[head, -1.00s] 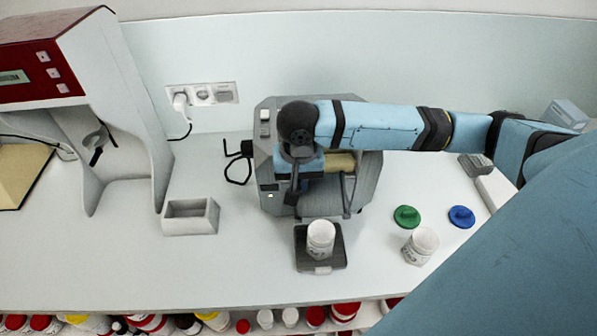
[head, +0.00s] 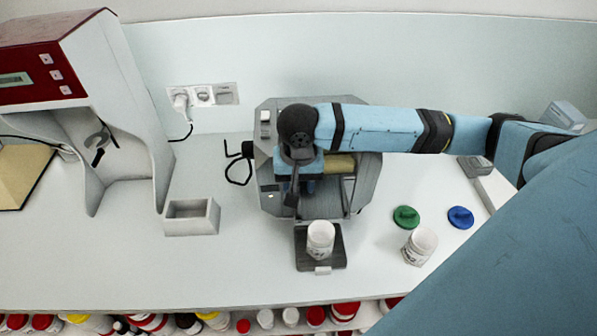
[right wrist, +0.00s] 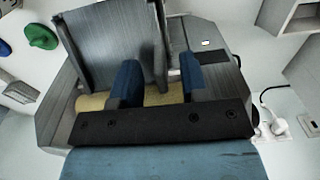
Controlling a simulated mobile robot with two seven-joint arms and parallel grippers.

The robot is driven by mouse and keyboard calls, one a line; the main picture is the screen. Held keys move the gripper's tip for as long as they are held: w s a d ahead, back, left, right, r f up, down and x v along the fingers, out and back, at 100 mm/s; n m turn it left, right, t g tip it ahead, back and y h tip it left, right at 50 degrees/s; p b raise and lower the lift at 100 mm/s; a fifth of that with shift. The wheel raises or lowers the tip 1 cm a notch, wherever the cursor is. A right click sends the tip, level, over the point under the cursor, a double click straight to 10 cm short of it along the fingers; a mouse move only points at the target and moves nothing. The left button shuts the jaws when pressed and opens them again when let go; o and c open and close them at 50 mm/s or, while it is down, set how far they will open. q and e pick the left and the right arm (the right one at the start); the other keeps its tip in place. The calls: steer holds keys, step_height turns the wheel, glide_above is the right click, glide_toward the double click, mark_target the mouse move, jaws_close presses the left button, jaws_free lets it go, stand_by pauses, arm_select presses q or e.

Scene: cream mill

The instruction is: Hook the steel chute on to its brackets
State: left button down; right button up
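The steel chute (right wrist: 110,45) is a grey channel with raised side walls, at the upper left in the right wrist view. It lies against the front of the grey mill (head: 367,180), close to the yellowish roller (head: 341,164). In the head view the chute (head: 331,198) is partly hidden by my right gripper (head: 297,187). The gripper's two blue fingers (right wrist: 158,82) are apart, one on each side of the chute's right wall in the wrist picture, with gaps showing. I cannot tell whether the chute sits on its brackets; they are hidden. My left gripper is out of view.
A white jar (head: 320,240) stands on a dark scale (head: 306,262) in front of the mill. Another white jar (head: 420,246), a green lid (head: 406,217) and a blue lid (head: 460,217) lie right. A grey box (head: 191,217) stands left. The front left counter is clear.

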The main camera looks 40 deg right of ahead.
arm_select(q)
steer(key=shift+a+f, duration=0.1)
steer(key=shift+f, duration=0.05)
arm_select(e)
steer(key=shift+s+a+f, duration=0.1)
steer(key=shift+s+f, duration=0.3)
steer(key=shift+f, duration=0.35)
steer(key=shift+r, duration=0.25)
steer(key=r, duration=0.3)
steer(key=shift+w+r, duration=0.25)
steer(key=shift+w, duration=0.1)
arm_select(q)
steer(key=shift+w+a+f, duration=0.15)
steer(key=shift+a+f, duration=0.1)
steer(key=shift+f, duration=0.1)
arm_select(e)
step_height(320, 180, up, 11)
steer(key=shift+s+r, duration=0.15)
steer(key=shift+r, duration=0.05)
